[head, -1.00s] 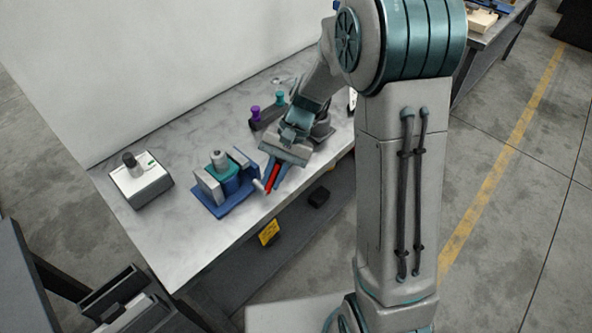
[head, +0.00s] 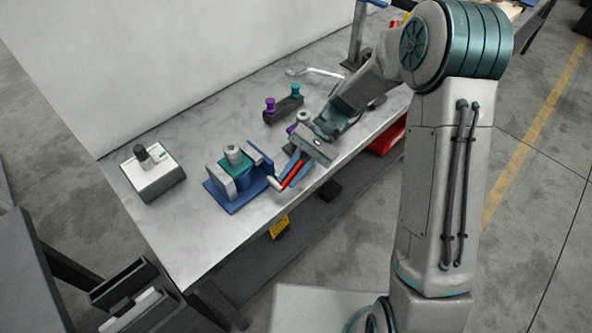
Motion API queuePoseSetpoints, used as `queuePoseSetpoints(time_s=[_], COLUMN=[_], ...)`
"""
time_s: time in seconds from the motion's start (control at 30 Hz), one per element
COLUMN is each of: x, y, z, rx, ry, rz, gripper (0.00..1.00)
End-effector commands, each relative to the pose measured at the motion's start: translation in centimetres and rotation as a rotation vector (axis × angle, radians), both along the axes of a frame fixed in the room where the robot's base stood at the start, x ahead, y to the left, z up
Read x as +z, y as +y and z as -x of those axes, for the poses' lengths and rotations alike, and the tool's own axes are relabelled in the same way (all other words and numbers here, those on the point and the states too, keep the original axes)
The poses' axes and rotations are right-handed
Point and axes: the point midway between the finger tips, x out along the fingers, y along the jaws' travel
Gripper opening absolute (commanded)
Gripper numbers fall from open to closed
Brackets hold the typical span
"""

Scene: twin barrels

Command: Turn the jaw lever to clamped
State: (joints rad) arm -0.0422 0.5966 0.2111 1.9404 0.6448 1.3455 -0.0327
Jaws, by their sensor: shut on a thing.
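The blue vise (head: 232,208) stands near the front edge of the bench, with grey jaws around a teal and blue part (head: 236,162) topped by a grey knob. Its jaw lever (head: 273,183) is a short pale bar sticking out at the right side of the vise, towards my gripper. My gripper (head: 287,184), with red inner pads, comes down from the upper right and is shut on the outer end of the lever. The fingers hide part of the lever, so its exact angle is hard to tell.
A white box with a black knob (head: 143,158) stands left of the vise. A dark rack (head: 284,109) with purple and teal knobed pieces stands behind. A wrench (head: 314,71) lies farther back. A yellow tag (head: 279,227) hangs below the front edge.

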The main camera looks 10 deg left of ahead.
Motion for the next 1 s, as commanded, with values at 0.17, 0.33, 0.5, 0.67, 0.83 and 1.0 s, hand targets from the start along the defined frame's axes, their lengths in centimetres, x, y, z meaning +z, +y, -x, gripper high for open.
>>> queuePoseSetpoints(time_s=[0.17, 0.33, 0.5, 0.67, 0.83, 1.0], x=[0.0, 0.0, 0.0, 0.5, 2.2, 4.5], y=[0.0, -0.1, -0.2, -0.7, -2.4, -4.5], z=[0.1, 0.1, 0.0, -0.8, -2.8, -5.4], rx=[0.003, 0.0, -0.003, -0.005, -0.006, -0.005], ry=[0.002, 0.001, 0.0, -0.002, -0.005, -0.005], rz=[0.0, 0.0, 0.0, 0.0, -0.001, 0.0], gripper=[0.0, 0.38, 0.38, 0.38, 0.38, 0.38])
